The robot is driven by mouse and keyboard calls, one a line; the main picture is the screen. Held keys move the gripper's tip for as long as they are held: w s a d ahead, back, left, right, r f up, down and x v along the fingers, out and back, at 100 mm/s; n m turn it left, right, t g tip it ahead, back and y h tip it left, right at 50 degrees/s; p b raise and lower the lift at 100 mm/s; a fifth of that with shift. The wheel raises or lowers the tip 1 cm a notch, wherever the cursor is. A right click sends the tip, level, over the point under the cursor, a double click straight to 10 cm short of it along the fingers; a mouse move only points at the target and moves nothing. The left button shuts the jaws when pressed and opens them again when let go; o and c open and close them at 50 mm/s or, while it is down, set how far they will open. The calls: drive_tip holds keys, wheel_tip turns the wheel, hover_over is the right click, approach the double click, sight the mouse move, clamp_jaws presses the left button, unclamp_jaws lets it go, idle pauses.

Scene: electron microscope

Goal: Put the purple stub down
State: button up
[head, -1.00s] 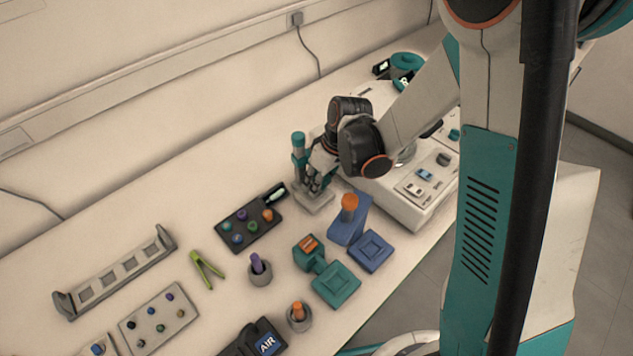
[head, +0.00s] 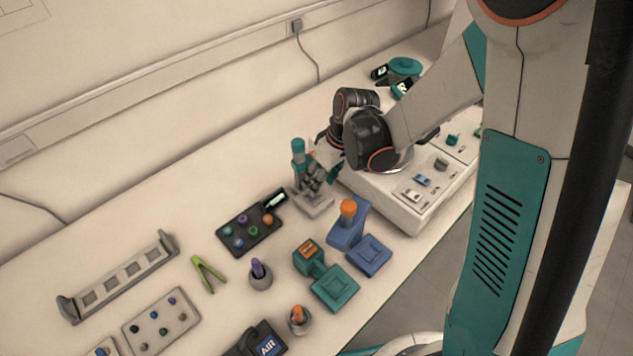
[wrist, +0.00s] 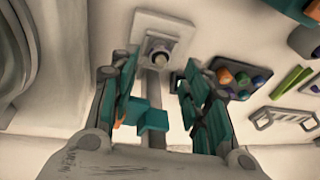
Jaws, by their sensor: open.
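My gripper (head: 325,172) is open, beside the small teal-topped stand (head: 299,158) on the bench. In the wrist view my fingers (wrist: 158,95) are spread either side of the stand's post and teal arm, and I see nothing held between them. A small round piece with a pale top and dark rim (wrist: 159,56) sits on the stand's square base (wrist: 175,26). I cannot tell for sure whether it is the purple stub. The dark tray (head: 264,236) holds several coloured stubs, and it also shows in the wrist view (wrist: 219,64).
A grey instrument box (head: 405,215) stands right of the stand. A blue device (head: 346,234) and a teal device (head: 334,288) are in front. A grey holder with a purple-topped tool (head: 258,272) and green tweezers (head: 207,272) lie left. The bench behind the tray is clear.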

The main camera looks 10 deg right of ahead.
drive_tip(key=s+d+r+m+t+h+p, duration=0.1)
drive_tip(key=s+d+r+m, duration=0.2)
drive_tip(key=r, duration=0.6)
drive_tip(key=s+d+r+t+p, duration=0.1)
drive_tip(key=s+d+r, duration=0.3)
drive_tip(key=r, duration=0.5)
drive_tip(key=s+d+r+m+t+h, duration=0.2)
drive_tip(key=s+r+m+t, duration=0.1)
drive_tip(key=s, duration=0.7)
drive_tip(key=shift+d+r+m+t, duration=0.4)
drive_tip(key=shift+r+m, duration=0.3)
drive_tip(key=shift+r, duration=0.15)
drive_tip(key=shift+o, duration=0.6)
drive_tip(key=shift+a+r, duration=0.1)
